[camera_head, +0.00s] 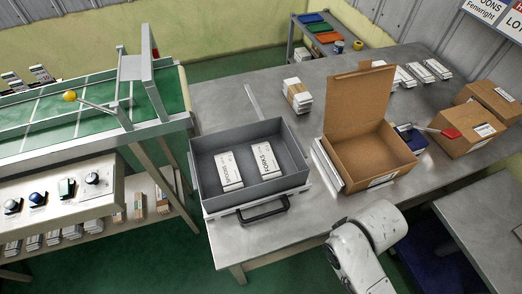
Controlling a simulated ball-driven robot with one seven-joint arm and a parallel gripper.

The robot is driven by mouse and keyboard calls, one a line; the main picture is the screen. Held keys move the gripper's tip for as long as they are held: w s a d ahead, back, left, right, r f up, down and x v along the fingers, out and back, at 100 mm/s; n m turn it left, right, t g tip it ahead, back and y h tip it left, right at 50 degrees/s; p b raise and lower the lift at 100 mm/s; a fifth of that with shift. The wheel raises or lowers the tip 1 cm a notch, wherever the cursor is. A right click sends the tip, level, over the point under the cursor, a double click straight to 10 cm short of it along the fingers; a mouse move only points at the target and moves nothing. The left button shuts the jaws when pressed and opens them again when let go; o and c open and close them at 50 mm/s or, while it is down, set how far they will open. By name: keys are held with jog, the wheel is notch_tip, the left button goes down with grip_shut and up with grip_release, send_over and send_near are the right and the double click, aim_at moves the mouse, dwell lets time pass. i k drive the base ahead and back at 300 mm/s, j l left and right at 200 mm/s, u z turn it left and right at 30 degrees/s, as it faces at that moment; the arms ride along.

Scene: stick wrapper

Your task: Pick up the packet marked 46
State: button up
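Two white packets with dark print lie flat in a grey open tray: the left packet (228,170) and the right packet (264,161). Their print is too small to read surely, so I cannot tell which packet is marked 46. A banded stack of white packets (297,95) stands behind the tray, and several more white packets (422,71) lie at the back right. My white arm reaches in from the bottom right, in front of the table. My gripper is not visible, so its opening is hidden.
The grey tray (197,176) with a black handle stands at the table's front left. An open, empty-looking cardboard box (371,158) stands right of it. Closed cartons (466,127) are at the right. A conveyor (60,125) is at left. Bare tabletop (225,97) lies behind the tray.

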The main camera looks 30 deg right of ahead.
aim_at(269, 167)
jog(key=j, duration=1.7)
jog(key=k+u, duration=0.05)
jog(key=k, duration=0.05)
